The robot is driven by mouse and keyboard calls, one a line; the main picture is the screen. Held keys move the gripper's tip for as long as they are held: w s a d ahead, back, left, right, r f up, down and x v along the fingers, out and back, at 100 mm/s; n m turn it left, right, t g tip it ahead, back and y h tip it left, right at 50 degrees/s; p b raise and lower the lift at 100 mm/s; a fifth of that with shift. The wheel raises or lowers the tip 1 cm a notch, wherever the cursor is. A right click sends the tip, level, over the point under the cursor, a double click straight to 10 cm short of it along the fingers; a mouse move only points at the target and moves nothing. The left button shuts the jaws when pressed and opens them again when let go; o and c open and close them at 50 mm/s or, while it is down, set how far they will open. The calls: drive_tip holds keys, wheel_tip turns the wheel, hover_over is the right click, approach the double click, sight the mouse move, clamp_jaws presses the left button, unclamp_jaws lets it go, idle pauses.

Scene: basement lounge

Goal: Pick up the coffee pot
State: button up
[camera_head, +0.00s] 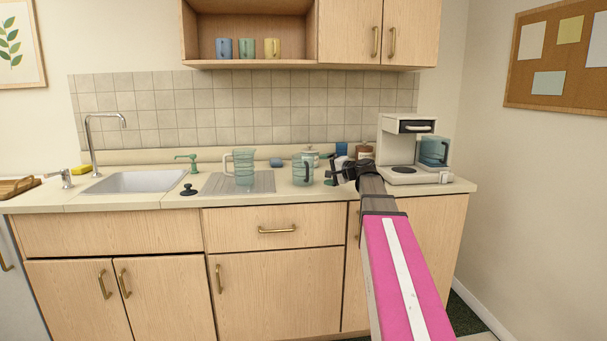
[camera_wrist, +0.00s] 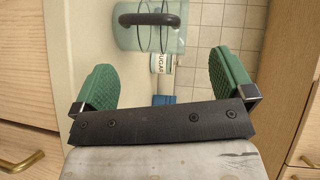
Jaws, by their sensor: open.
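The coffee pot (camera_head: 298,173) is a clear teal glass vessel with a black handle. It stands upright on the counter, just left of my gripper (camera_head: 334,171) in the head view. In the wrist view the pot (camera_wrist: 150,40) is at the top, cut off by the frame edge, with its black handle (camera_wrist: 149,19) towards me. My gripper (camera_wrist: 166,82) is open, its two green fingers apart with nothing held between them. The pot lies ahead of the fingertips, and I see no contact.
A sugar jar (camera_wrist: 162,63) shows behind the pot. A clear pitcher (camera_head: 244,168) stands to the left on the drainboard (camera_head: 212,183), beside the sink (camera_head: 140,181). A coffee maker (camera_head: 393,137) with a teal tank (camera_head: 433,152) stands to the right. An upper cabinet (camera_head: 348,30) hangs above.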

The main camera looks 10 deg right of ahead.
sight(303, 170)
drive_tip(key=x, duration=0.9)
drive_tip(key=shift+w+d+f, duration=0.15)
drive_tip(key=shift+f, duration=0.2)
drive_tip(key=c, duration=0.8)
